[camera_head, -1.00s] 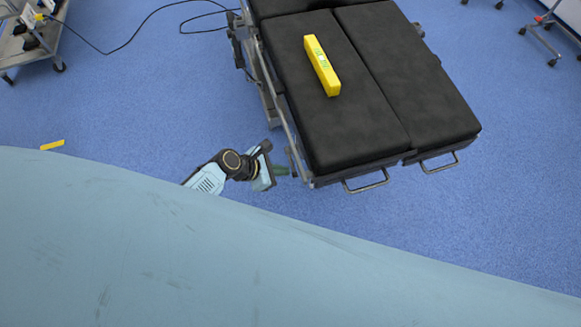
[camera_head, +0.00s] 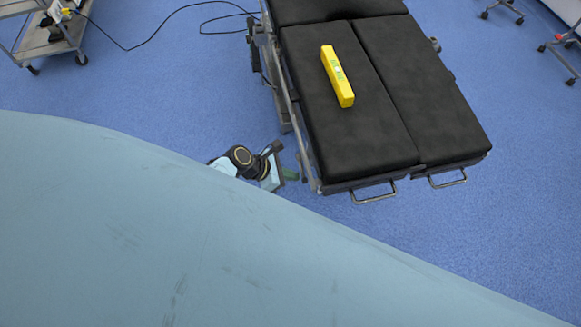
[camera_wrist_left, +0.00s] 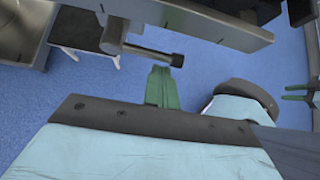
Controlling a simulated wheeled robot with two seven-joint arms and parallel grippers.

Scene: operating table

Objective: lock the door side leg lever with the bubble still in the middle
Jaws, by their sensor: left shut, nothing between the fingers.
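A yellow spirit level (camera_head: 337,77) lies lengthwise on the left black pad of the operating table (camera_head: 425,95). Its bubble is too small to make out. My left gripper (camera_head: 291,174) is low beside the table's near left corner. In the left wrist view its green fingers (camera_wrist_left: 162,88) are shut and empty. A grey bar lever with a black tip (camera_wrist_left: 150,52) sticks out under the table just beyond the fingertips; I cannot tell whether they touch. Two green prongs at the right edge look like my right gripper (camera_wrist_left: 298,92); its state is unclear.
Metal handles (camera_head: 374,193) stick out from the table's near end. A side rail runs along its left edge. A trolley (camera_head: 50,40) stands at the far left, with a black cable (camera_head: 140,43) on the floor. Blue floor left of the table is open.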

